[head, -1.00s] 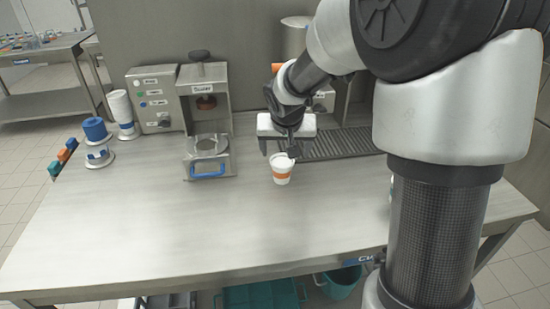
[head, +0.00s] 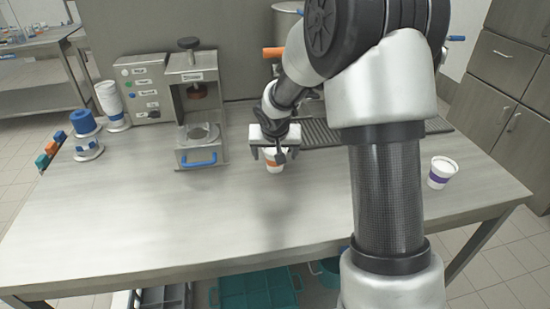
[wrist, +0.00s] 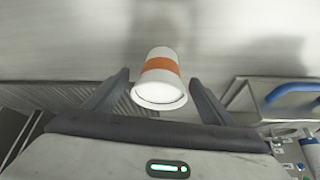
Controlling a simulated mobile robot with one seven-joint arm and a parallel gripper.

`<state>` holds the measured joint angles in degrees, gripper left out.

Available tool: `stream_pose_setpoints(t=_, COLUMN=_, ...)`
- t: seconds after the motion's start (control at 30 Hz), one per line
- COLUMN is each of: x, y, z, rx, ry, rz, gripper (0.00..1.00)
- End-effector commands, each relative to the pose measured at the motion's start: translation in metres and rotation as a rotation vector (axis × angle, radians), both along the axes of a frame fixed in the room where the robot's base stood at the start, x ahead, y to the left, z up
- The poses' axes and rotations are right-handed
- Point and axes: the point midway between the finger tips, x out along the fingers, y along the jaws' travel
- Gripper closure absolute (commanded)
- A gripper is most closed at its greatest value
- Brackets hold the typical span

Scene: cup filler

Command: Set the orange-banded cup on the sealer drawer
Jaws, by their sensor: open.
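The orange-banded cup (head: 273,161) is white with an orange band and stands on the steel table in the head view, partly hidden by my gripper. My gripper (head: 272,156) is open over it. In the wrist view the cup (wrist: 160,79) lies between the two spread fingers of my gripper (wrist: 160,92), with a gap on each side. The sealer drawer (head: 204,138) is a steel plate with a round opening and a blue handle, pulled out in front of the sealer (head: 200,92), left of the cup. No cup stands on it.
A purple-banded cup (head: 441,172) stands on the right of the table. A dark grate (head: 321,131) lies behind my gripper. The front of the table is clear.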

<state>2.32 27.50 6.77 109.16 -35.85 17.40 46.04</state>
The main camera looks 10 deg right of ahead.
Motion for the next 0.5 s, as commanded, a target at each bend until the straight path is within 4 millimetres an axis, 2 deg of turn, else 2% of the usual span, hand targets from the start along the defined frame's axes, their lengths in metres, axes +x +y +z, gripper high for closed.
stream_pose_setpoints(t=0.07, x=-0.0001, y=-0.0001, z=0.0003, rx=0.0, ry=0.0, rz=0.0, gripper=0.23)
stream_pose_setpoints(t=0.37, x=0.0, y=0.0, z=0.0008, rx=0.0, ry=-0.001, rz=-0.001, gripper=0.73)
stream_pose_setpoints(t=0.5, x=0.0001, y=0.0001, z=0.0009, rx=0.0, ry=-0.001, rz=-0.001, gripper=0.73)
